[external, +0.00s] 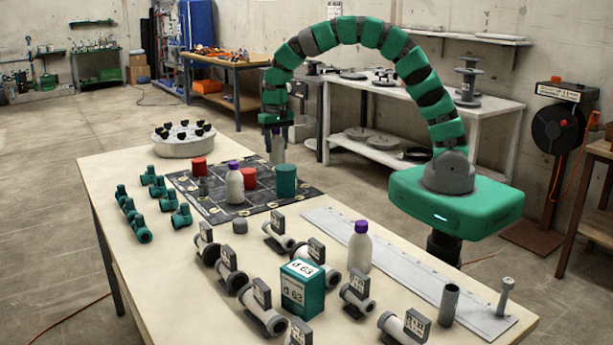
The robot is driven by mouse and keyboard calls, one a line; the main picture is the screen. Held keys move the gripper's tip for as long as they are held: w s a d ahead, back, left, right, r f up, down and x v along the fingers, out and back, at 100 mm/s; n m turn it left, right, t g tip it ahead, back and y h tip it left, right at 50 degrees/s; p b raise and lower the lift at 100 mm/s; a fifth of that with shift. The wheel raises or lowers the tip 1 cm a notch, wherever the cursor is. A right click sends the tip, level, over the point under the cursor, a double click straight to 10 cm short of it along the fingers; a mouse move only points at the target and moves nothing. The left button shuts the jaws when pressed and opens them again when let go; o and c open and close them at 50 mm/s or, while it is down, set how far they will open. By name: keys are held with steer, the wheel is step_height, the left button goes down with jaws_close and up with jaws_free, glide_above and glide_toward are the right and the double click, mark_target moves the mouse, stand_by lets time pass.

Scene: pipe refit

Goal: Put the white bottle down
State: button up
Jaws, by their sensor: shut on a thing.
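My gripper (276,127) points down above the far right part of the dark grid mat (217,212). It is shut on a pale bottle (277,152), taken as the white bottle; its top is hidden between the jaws. The bottle hangs upright, close to the mat's back edge; I cannot tell whether its base touches anything. Another white bottle with a purple cap (235,185) stands on the mat. A third white bottle with a purple cap (360,248) stands at the right, beside the long grey strip.
On the mat stand a green cylinder (286,182), a red cylinder (249,178) and a red-topped one (200,167). Green fittings (181,215) lie left, a round tray (184,142) behind. Grey valves and a green box (302,289) crowd the front. The table's left front is bare.

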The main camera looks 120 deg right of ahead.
steer(key=w+d+f, duration=0.1)
steer(key=w+d, duration=0.9)
steer(key=d, duration=0.1)
steer(key=shift+f, duration=0.25)
steer(key=shift+f+b, duration=0.3)
steer(key=shift+f, duration=1.45)
steer(key=o, duration=1.1)
steer(key=shift+f, duration=0.1)
step_height(320, 180, up, 12)
steer(key=shift+r+p, duration=0.1)
steer(key=shift+p, duration=0.45)
